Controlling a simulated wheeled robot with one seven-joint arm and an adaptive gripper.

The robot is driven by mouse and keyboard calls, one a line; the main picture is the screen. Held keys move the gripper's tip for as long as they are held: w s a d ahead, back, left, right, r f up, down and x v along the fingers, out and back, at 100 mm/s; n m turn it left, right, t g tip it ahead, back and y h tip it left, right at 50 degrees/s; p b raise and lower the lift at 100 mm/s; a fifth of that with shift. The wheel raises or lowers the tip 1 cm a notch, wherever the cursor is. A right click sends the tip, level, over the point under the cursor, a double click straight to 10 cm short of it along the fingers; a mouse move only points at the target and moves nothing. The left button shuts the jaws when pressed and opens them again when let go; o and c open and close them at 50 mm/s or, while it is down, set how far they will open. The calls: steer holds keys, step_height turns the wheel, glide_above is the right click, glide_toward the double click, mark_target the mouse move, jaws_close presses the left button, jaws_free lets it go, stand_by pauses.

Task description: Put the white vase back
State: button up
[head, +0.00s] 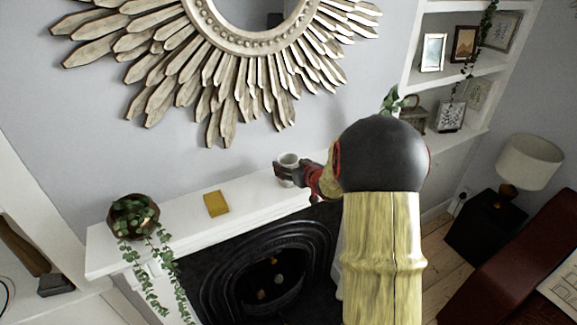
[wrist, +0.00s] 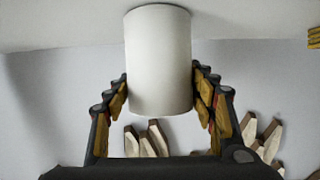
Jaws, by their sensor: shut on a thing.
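The white vase (head: 288,159) is at the mantelpiece (head: 160,233), towards its right part. My gripper (head: 289,176) is shut on it, with the arm reaching in from the right. In the wrist view the plain white vase (wrist: 158,60) stands between the two fingers of my gripper (wrist: 160,95), one on each side. One end of the vase overlaps the white mantel surface (wrist: 60,25) in that view. I cannot tell whether the vase touches the shelf or is held just above it.
A yellow box (head: 216,203) and a potted trailing plant (head: 133,216) stand on the mantel to the left. A sunburst mirror (head: 225,85) hangs above. A fireplace (head: 265,270) is below. Shelves with frames (head: 433,52) and a lamp (head: 529,162) are at right.

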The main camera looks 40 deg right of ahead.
steer(key=o, duration=1.4)
steer(key=shift+o, duration=0.2)
steer(key=shift+s+r, duration=0.2)
steer(key=v, duration=1)
steer(key=s+a+r+g+h, duration=0.2)
steer(key=s+a+r+g, duration=0.15)
steer(key=a+r, duration=0.75)
steer(key=s+a+f+n+g+y, duration=0.1)
steer(key=s+a+g+y, duration=0.1)
steer(key=s+a, duration=0.7)
steer(key=s+a+f+n+g+y, duration=0.1)
steer(key=s+a+f+g+y, duration=0.1)
steer(key=s+a, duration=0.6)
steer(key=a+y, duration=0.1)
steer(key=a, duration=0.5)
steer(key=shift+s+a+n+p, duration=0.3)
steer(key=shift+s+a+p, duration=0.05)
steer(key=shift+s+a, duration=0.05)
